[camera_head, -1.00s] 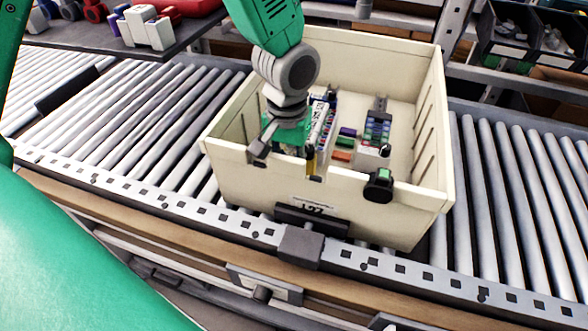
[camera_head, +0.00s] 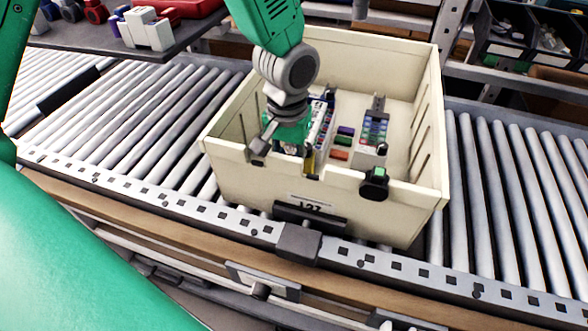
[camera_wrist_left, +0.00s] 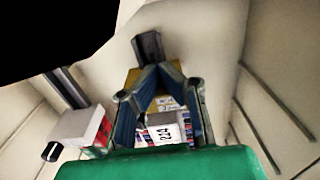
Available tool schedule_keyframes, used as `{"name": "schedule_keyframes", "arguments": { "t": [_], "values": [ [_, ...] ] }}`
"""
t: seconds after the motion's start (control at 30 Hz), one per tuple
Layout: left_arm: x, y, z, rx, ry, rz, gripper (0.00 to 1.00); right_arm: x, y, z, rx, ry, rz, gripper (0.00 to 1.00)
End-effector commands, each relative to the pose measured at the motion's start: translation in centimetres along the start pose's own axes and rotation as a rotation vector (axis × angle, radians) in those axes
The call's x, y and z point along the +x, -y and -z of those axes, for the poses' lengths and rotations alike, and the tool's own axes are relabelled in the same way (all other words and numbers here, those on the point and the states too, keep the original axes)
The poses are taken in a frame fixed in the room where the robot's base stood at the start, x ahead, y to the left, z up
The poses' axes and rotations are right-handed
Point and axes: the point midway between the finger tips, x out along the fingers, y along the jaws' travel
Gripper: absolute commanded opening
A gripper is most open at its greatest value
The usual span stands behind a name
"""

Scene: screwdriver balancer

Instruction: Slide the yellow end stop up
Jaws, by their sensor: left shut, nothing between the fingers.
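The yellow end stop (camera_wrist_left: 133,78) shows in the left wrist view at the end of the module row, beside a dark rail (camera_wrist_left: 148,46). A narrow yellow strip (camera_head: 310,160) of it shows in the head view, near the bin's front wall. My left gripper (camera_head: 297,149) reaches down into the cream bin over the row. In the left wrist view its blue-grey fingers (camera_wrist_left: 156,69) are shut and empty, with tips meeting in front of the end stop. I cannot tell whether they touch it. The fingers hide part of it. My right gripper is not in view.
The cream bin (camera_head: 235,170) stands on a roller conveyor (camera_head: 130,125). A second rail with modules (camera_head: 375,128) lies to the right inside it. A black device with a green face (camera_head: 374,184) is at the front wall. Bare bin floor shows at the back right.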

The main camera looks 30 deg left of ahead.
Motion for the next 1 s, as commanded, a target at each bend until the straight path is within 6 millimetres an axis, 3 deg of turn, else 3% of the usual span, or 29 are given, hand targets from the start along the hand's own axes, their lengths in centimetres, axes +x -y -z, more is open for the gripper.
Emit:
{"name": "schedule_keyframes", "arguments": {
  "t": [1.0],
  "values": [
    [-0.07, -0.22, 1.18, -0.003, -0.013, -0.006, 0.0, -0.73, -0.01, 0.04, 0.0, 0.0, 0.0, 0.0]
  ]
}}
